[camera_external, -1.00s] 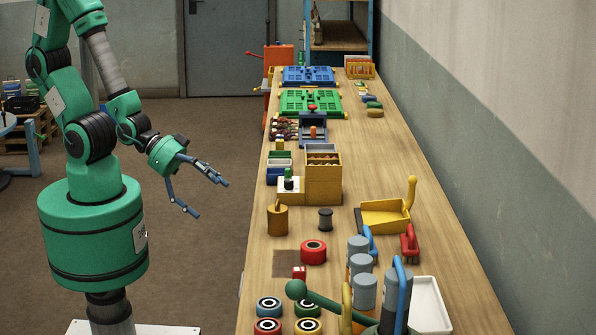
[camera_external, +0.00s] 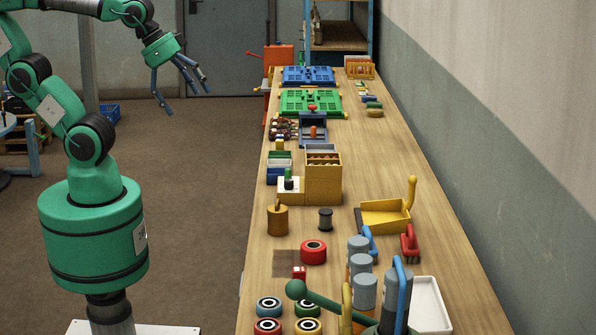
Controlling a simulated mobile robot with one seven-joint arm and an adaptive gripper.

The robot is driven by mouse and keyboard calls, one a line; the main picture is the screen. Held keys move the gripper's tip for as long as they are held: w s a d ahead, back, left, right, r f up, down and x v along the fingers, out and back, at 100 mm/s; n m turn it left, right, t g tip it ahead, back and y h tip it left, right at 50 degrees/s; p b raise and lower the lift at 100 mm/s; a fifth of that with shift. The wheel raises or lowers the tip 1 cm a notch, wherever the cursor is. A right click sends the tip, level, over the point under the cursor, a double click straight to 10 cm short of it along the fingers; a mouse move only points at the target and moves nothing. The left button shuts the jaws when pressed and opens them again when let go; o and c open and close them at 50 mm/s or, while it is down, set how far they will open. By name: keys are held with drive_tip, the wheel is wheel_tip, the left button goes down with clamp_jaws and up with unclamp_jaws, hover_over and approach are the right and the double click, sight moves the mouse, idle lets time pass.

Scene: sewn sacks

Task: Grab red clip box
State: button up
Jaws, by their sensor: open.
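A red tape roll (camera_external: 313,252) lies just behind the red box. Several ringed rolls (camera_external: 269,306) and a green lever (camera_external: 335,308) are in front. Grey-topped cylinders (camera_external: 361,267) stand to the right. Open floor (camera_external: 200,220) separates my base from the bench (camera_external: 255,290).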

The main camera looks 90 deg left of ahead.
drive_tip(key=shift+s+a+r, duration=0.25)
drive_tip(key=shift+s+r, duration=0.15)
drive_tip(key=shift+s, duration=0.1)
drive_tip(key=shift+s+a+r, duration=0.25)
drive_tip(key=shift+s+r, duration=0.1)
drive_tip(key=shift+s, duration=0.15)
drive_tip(key=c, duration=1.4)
drive_tip(key=shift+o, duration=0.2)
drive_tip(key=shift+w, duration=0.1)
drive_tip(key=w+d+f+m+g, duration=0.2)
drive_tip(key=w+d+f+m, duration=0.15)
drive_tip(key=w+d, duration=0.55)
drive_tip(key=w+d+f+m+g, duration=0.15)
drive_tip(key=w+d+m, duration=0.35)
drive_tip(key=w, duration=0.7)
drive_tip(key=w+d+f+m+g, duration=0.1)
drive_tip(key=w+d+f+m, duration=0.3)
drive_tip(key=d+f, duration=0.5)
drive_tip(key=w+d+f+m+g, duration=0.1)
drive_tip(key=w+d+f+m, duration=0.3)
drive_tip(key=d+f, duration=0.6)
drive_tip(key=shift+w+d+f, duration=0.2)
drive_tip(key=shift+w+f, duration=0.4)
drive_tip(key=shift+w, duration=0.65)
